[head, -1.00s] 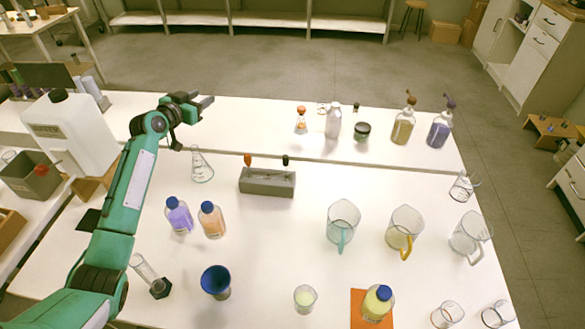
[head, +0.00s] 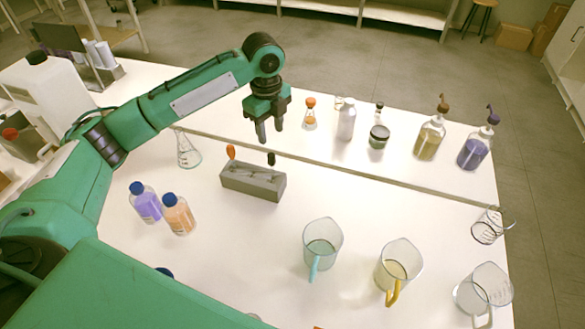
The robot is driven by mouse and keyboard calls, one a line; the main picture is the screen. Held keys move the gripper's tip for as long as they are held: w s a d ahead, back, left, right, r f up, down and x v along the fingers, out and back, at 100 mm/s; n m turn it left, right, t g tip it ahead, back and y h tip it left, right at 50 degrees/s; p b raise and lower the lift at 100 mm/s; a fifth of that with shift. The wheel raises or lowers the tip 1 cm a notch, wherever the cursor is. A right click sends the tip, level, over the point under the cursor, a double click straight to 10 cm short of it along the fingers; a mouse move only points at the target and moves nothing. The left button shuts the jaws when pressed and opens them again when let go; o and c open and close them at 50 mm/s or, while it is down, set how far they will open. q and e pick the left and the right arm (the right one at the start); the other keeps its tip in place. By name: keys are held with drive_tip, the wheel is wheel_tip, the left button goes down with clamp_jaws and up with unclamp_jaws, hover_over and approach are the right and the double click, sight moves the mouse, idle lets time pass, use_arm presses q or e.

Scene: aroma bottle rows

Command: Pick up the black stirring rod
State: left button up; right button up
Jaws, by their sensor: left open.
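The black stirring rod (head: 271,158) shows as a black knob above the right end of a grey rectangular holder (head: 252,189). An orange-topped rod (head: 231,151) stands at the holder's left end. My left gripper (head: 270,137) points down above and behind the holder, close over the black knob in the picture. Its two fingers are apart with nothing between them. I cannot tell the exact height of the fingertips above the knob. My right gripper is not in view.
A conical flask (head: 187,155) stands left of the holder. Purple (head: 145,204) and orange (head: 178,218) blue-capped bottles stand in front-left. Measuring jugs (head: 322,245) stand front-right.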

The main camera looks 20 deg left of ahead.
sight(272, 167)
use_arm(q)
wheel_tip(272, 167, down, 8)
drive_tip(key=shift+s+f+p, duration=0.1)
drive_tip(key=shift+f+p, duration=0.15)
drive_tip(key=shift+p, duration=0.05)
drive_tip(key=f, duration=0.4)
drive_tip(key=shift+s+f+p, duration=0.1)
drive_tip(key=shift+s+p, duration=0.1)
drive_tip(key=shift+p, duration=0.2)
drive_tip(key=shift+f, duration=0.5)
drive_tip(key=c, duration=0.9)
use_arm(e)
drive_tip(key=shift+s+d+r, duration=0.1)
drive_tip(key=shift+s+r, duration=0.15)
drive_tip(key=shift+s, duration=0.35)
